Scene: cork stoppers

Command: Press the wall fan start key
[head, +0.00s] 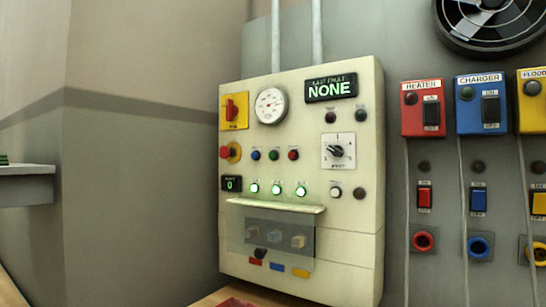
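The wall fan (489,18) is at the top right, dark and round, cut off by the top edge. Its start key cannot be told from the labels, which are too small to read. The cream control panel (350,245) carries several small buttons, among them a blue (255,155), a green (274,155) and a red one (293,154). Below are three lit green-white buttons (277,189). A see-through flap (240,228) under a cream ledge (275,205) covers several block-like keys (275,236). Neither gripper is in view.
A red heater box (410,120), a blue charger box (467,118) and a yellow flood box (528,115) hang right of the panel, with switches and round sockets below. A grey shelf (28,186) juts in at left. The panel's display (331,88) reads NONE.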

